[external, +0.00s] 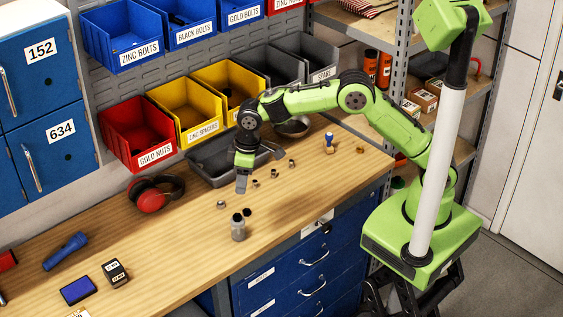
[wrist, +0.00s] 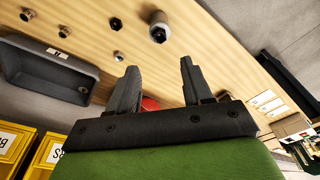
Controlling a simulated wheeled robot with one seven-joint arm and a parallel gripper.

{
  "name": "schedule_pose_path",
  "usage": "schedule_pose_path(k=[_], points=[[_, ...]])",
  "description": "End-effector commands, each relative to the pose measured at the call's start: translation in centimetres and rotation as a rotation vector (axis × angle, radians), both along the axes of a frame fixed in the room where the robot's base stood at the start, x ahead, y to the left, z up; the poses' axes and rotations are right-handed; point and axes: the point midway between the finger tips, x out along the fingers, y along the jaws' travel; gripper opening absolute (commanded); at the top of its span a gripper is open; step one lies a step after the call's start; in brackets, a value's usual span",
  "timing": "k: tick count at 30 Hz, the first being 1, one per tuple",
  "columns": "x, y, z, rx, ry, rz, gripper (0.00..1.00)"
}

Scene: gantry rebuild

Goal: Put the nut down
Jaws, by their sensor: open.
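My gripper (external: 242,184) points down just above the bench, with its arm reaching in from the right. In the wrist view its two fingers (wrist: 158,65) stand wide apart with nothing between them. Several small metal nuts lie loose on the wooden bench: one (external: 254,184) beside the fingers, others (external: 274,173) (external: 291,163) to the right, and a silver one (external: 221,204) to the left. The wrist view shows a silver nut (wrist: 118,56) beyond the left finger and a brownish nut (wrist: 66,32) farther left. I cannot tell which nut the task means.
Red headphones (external: 155,194) lie left.

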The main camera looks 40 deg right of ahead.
Motion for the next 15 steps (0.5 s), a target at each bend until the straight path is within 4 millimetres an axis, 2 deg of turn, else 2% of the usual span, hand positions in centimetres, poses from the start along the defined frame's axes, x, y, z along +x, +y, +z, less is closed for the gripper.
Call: schedule_pose_path(k=[2, 4, 5, 8, 9, 11, 12, 14, 15], points=[[0.3, -1.1, 1.2, 0.007, -0.01, -0.021, 0.5], [0.8, -3.7, 3.6, 0.02, -0.028, -0.065, 0.5], [0.9, -5.4, 4.9, 0.027, -0.038, -0.092, 0.5], [0.1, -12.0, 9.5, 0.051, -0.077, -0.2, 0.5], [-0.6, -14.7, 11.1, 0.061, -0.095, -0.244, 0.5], [-2.3, -18.9, 13.2, 0.074, -0.123, -0.316, 0.5], [-3.7, -21.5, 14.3, 0.084, -0.143, -0.365, 0.5], [-6.3, -25.3, 15.5, 0.096, -0.176, -0.439, 0.5], [-8.3, -27.6, 15.9, 0.104, -0.197, -0.49, 0.5]])
